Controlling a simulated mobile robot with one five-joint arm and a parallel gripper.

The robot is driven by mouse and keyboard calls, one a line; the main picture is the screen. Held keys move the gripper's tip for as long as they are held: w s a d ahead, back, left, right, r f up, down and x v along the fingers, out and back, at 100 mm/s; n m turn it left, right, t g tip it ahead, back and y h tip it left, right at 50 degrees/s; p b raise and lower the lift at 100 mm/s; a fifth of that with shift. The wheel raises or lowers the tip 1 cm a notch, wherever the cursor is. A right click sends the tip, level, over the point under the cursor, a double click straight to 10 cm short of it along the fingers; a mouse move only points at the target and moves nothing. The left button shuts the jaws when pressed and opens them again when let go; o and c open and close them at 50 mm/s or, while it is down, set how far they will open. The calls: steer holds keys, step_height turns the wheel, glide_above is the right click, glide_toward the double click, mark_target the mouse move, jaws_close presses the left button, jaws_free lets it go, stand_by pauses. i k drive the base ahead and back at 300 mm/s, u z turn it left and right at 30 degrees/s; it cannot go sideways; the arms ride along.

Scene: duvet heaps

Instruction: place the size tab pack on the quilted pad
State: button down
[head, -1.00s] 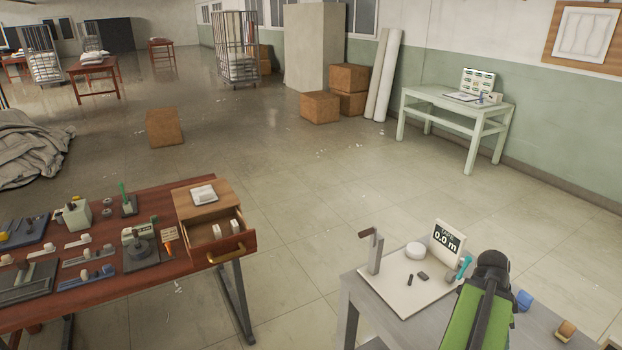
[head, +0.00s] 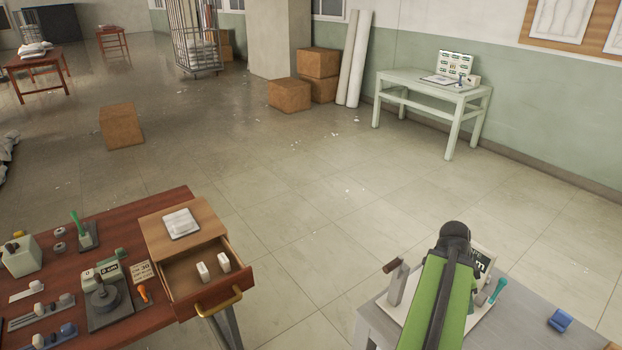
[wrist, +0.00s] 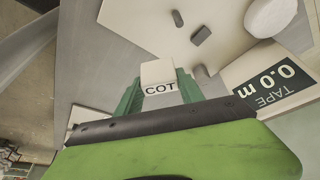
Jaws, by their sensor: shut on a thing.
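The size tab pack (wrist: 159,76) is a small white block lettered "COT" in the wrist view. My gripper (wrist: 158,92) is shut on it, with green fingers on either side, above the grey table. In the head view my green arm hides the fingertips and the pack. A small whitish pad with faint lines (head: 182,223), which looks like the quilted pad, lies flat on the wooden drawer box at the left, well apart from my gripper. Nothing rests on it.
The box's drawer (head: 203,290) stands open with two white blocks (head: 223,263) inside. The red-brown table (head: 130,322) holds several tools. The grey table (wrist: 85,55) carries a tape display (wrist: 272,80) and a crank post (head: 397,282). Open floor lies between the tables.

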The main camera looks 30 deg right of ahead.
mark_target(179, 219)
steer(key=i, duration=0.8)
steer(key=u, duration=4.5)
steer(key=i, duration=0.1)
steer(key=z, duration=3.05)
